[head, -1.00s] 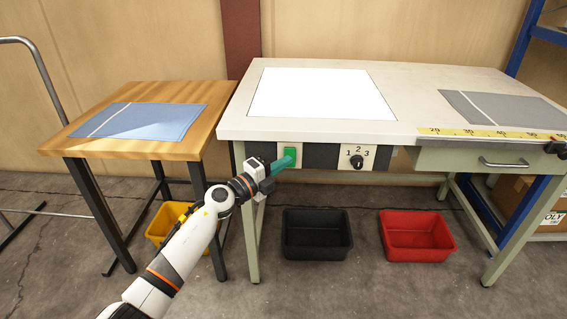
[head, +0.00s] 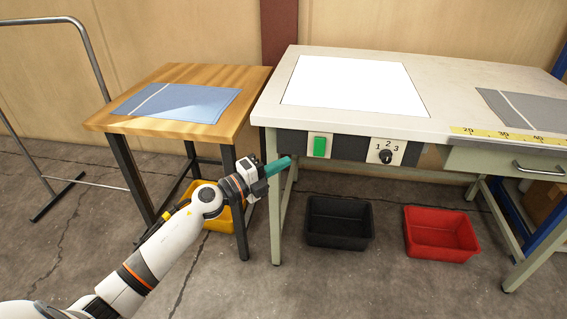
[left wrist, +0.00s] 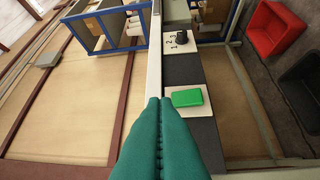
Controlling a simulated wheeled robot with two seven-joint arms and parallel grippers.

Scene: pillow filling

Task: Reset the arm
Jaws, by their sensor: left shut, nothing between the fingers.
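My left gripper (head: 279,167) is in the head view in front of the left end of the white workbench (head: 270,108). Its teal fingers are shut and empty. They are below and left of the green button (head: 320,146) on the bench's front panel, apart from it in the head view. In the left wrist view the closed fingers (left wrist: 163,105) point towards the panel, with the green button (left wrist: 187,98) just right of their tips. My right gripper is not in view.
A dial (head: 386,157) marked 1, 2, 3 is right of the button. A wooden table (head: 240,85) with a blue cloth (head: 185,103) stands left. Black (head: 338,222), red (head: 440,235) and yellow (head: 218,219) bins are on the floor. A metal rail (head: 95,70) stands far left.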

